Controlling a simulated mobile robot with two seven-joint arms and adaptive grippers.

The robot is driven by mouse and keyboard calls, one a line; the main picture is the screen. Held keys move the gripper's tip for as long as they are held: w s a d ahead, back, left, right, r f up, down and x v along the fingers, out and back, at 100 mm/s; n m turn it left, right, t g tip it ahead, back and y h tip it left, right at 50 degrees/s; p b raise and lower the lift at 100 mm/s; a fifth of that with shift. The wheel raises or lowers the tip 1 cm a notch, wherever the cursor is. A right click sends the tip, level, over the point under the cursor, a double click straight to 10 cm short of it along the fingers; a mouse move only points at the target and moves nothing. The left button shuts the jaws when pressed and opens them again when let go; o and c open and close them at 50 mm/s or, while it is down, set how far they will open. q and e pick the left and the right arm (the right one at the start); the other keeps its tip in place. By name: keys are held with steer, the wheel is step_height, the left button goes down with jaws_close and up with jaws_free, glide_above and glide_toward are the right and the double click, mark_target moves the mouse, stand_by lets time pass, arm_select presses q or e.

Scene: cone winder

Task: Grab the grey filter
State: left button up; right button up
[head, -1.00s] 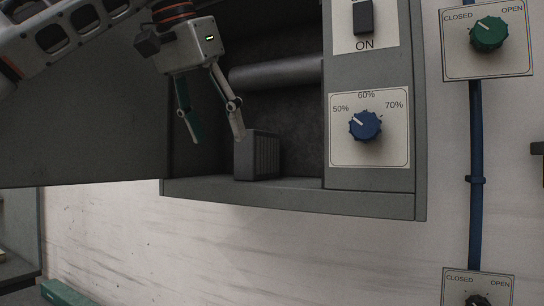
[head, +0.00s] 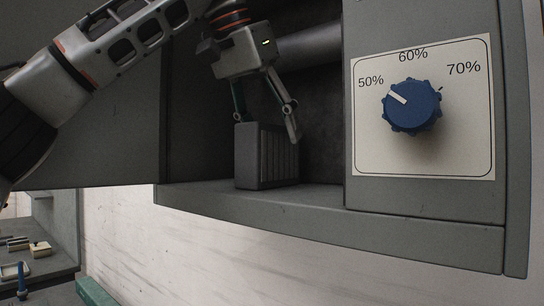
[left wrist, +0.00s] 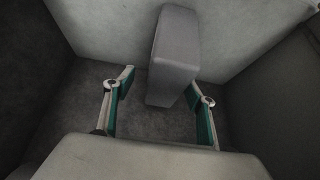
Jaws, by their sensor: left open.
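The grey filter (head: 266,157), a ribbed block, stands upright on the floor of the open grey cabinet, near its front edge. My left gripper (head: 266,126) is open and empty, pointing down at the top of the filter, with its fingers spread across the block's width. In the left wrist view the filter (left wrist: 174,58) shows as a smooth grey block ahead, between the lines of the green-padded fingers (left wrist: 160,88) and nearer the right one. I cannot tell whether a finger touches it. My right gripper is not in view.
The cabinet's bottom ledge (head: 320,215) runs below the filter. A grey roller (head: 310,46) lies behind the gripper. A panel with a blue knob (head: 411,106), pointing near 50%, stands at right. A shelf with small items (head: 40,248) is at lower left.

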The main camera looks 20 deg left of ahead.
mark_target(278, 155)
arm_select(q)
steer(key=x, duration=0.6)
steer(key=shift+w+a+r, duration=0.1)
steer(key=shift+w+a, duration=0.1)
steer(key=shift+a, duration=0.15)
steer(key=c, duration=1.4)
